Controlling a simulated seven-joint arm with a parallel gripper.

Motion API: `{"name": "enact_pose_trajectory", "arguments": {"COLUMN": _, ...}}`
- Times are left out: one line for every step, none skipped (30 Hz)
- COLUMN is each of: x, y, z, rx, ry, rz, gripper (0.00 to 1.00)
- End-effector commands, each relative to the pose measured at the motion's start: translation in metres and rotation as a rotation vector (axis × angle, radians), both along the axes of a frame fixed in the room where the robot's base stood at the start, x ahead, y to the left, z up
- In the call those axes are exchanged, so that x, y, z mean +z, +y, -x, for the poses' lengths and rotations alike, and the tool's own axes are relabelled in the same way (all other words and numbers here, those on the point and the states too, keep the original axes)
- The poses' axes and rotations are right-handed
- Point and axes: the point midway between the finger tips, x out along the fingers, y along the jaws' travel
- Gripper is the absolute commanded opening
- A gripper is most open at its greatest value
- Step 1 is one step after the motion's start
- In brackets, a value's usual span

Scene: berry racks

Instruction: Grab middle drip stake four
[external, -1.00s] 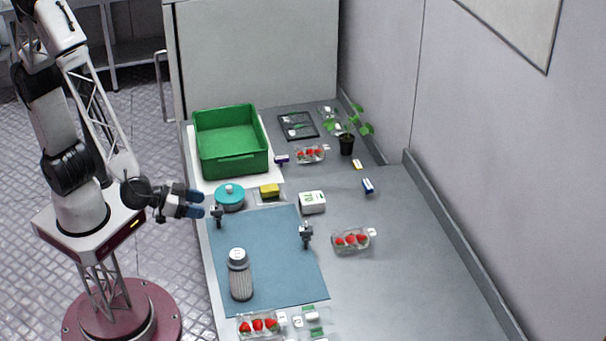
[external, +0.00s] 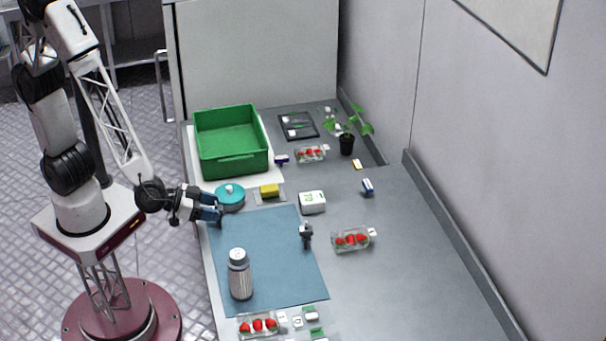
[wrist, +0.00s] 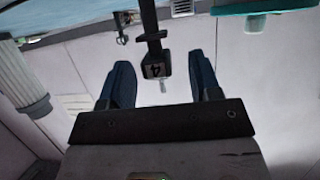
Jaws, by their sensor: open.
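A dark drip stake (wrist: 152,35) with a block marked "4" stands between the two blue fingers of my open gripper (wrist: 160,80) in the wrist view. A gap shows on each side, so the fingers do not appear to press on it. In the external view my gripper (external: 216,210) is at the left edge of the blue mat (external: 268,270), and it mostly hides this stake. A second drip stake (external: 306,236) stands on the right part of the mat, and its label is not readable.
A teal round container (external: 230,197) is close behind my gripper. A grey ribbed bottle (external: 240,275) stands on the mat. Strawberry punnets (external: 352,240) lie around. The table's right side is mostly clear.

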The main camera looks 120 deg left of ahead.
Motion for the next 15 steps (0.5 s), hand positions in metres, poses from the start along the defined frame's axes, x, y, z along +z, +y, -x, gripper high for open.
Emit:
{"name": "enact_pose_trajectory", "arguments": {"x": -0.002, "y": 0.003, "z": -0.005, "rx": 0.001, "ry": 0.000, "rz": 0.000, "gripper": 0.57}}
{"name": "enact_pose_trajectory", "arguments": {"x": -0.002, "y": 0.005, "z": -0.008, "rx": 0.001, "ry": 0.000, "rz": 0.000, "gripper": 0.57}}
{"name": "enact_pose_trajectory", "arguments": {"x": -0.003, "y": 0.008, "z": -0.011, "rx": 0.001, "ry": 0.000, "rz": 0.000, "gripper": 0.57}}
{"name": "enact_pose_trajectory", "arguments": {"x": -0.005, "y": 0.009, "z": -0.013, "rx": 0.001, "ry": 0.000, "rz": 0.000, "gripper": 0.57}}
{"name": "enact_pose_trajectory", "arguments": {"x": -0.006, "y": 0.011, "z": -0.015, "rx": 0.001, "ry": 0.000, "rz": 0.000, "gripper": 0.57}}
{"name": "enact_pose_trajectory", "arguments": {"x": -0.008, "y": 0.013, "z": -0.018, "rx": 0.001, "ry": 0.001, "rz": -0.001, "gripper": 0.57}}
{"name": "enact_pose_trajectory", "arguments": {"x": -0.009, "y": 0.015, "z": -0.020, "rx": 0.001, "ry": 0.001, "rz": -0.001, "gripper": 0.57}}
{"name": "enact_pose_trajectory", "arguments": {"x": -0.009, "y": 0.016, "z": -0.021, "rx": 0.001, "ry": 0.000, "rz": 0.000, "gripper": 0.57}}
{"name": "enact_pose_trajectory", "arguments": {"x": -0.010, "y": 0.017, "z": -0.023, "rx": 0.001, "ry": 0.000, "rz": 0.000, "gripper": 0.57}}
{"name": "enact_pose_trajectory", "arguments": {"x": -0.010, "y": 0.018, "z": -0.024, "rx": 0.000, "ry": -0.001, "rz": -0.001, "gripper": 0.57}}
{"name": "enact_pose_trajectory", "arguments": {"x": -0.011, "y": 0.018, "z": -0.025, "rx": 0.000, "ry": -0.001, "rz": -0.001, "gripper": 0.57}}
{"name": "enact_pose_trajectory", "arguments": {"x": -0.011, "y": 0.019, "z": -0.026, "rx": 0.000, "ry": -0.001, "rz": 0.000, "gripper": 0.57}}
{"name": "enact_pose_trajectory", "arguments": {"x": -0.011, "y": 0.019, "z": -0.026, "rx": -0.001, "ry": -0.001, "rz": 0.000, "gripper": 0.57}}
{"name": "enact_pose_trajectory", "arguments": {"x": -0.011, "y": 0.019, "z": -0.026, "rx": -0.001, "ry": -0.001, "rz": 0.000, "gripper": 0.57}}
{"name": "enact_pose_trajectory", "arguments": {"x": -0.011, "y": 0.019, "z": -0.026, "rx": -0.001, "ry": -0.001, "rz": 0.000, "gripper": 0.57}}
